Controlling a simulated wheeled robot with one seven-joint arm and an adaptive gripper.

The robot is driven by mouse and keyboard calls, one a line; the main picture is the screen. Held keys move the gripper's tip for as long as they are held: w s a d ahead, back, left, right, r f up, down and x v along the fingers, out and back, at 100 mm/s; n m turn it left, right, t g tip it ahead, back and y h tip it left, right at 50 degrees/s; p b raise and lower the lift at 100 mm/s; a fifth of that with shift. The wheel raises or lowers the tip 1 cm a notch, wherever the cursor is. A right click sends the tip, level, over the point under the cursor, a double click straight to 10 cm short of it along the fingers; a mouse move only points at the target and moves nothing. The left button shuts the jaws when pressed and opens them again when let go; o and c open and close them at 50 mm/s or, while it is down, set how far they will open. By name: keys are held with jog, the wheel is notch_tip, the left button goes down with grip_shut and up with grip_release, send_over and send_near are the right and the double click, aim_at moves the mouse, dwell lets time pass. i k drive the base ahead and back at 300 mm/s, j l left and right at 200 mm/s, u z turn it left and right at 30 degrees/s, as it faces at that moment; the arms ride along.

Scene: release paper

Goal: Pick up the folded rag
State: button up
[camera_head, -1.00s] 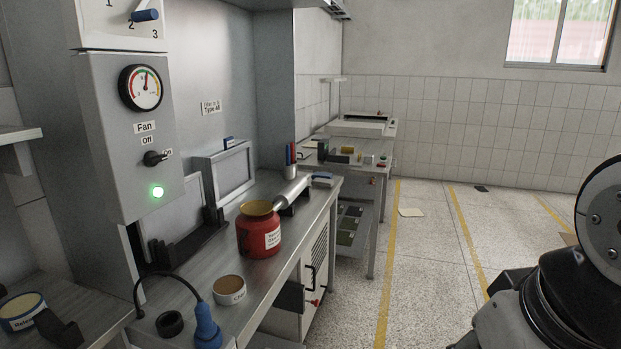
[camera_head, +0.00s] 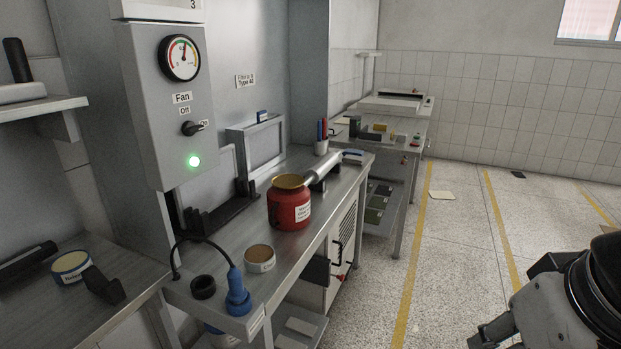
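I cannot make out a folded rag for certain in the head view. A flat pale sheet (camera_head: 442,195) lies on the floor beyond the bench, by the yellow line; I cannot tell whether it is cloth or paper. My arm's end, with part of my gripper (camera_head: 508,301), shows at the lower right corner, over the open floor and well apart from the bench. Its fingertips are not clear, and I see nothing held.
The steel bench (camera_head: 227,232) on the left holds a red jar (camera_head: 289,207), a round tin (camera_head: 260,259), a blue cabled tool (camera_head: 238,293) and a black ring (camera_head: 203,287). A side shelf (camera_head: 135,275) juts in at lower left. The speckled floor on the right is mostly clear.

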aim_at(347, 151)
jog(key=k, duration=0.4)
jog(key=z, duration=0.6)
jog(key=i+j, duration=0.1)
jog(key=i, duration=0.75)
jog(key=i+j, duration=0.1)
jog(key=i, duration=2.65)
jog(key=i+u, duration=0.1)
jog(key=i, duration=0.45)
jog(key=i+l+u, duration=0.1)
jog(key=i, duration=0.4)
jog(key=i+l+u, duration=0.1)
jog(key=i, duration=0.45)
jog(key=i+u, duration=0.1)
jog(key=u, duration=0.35)
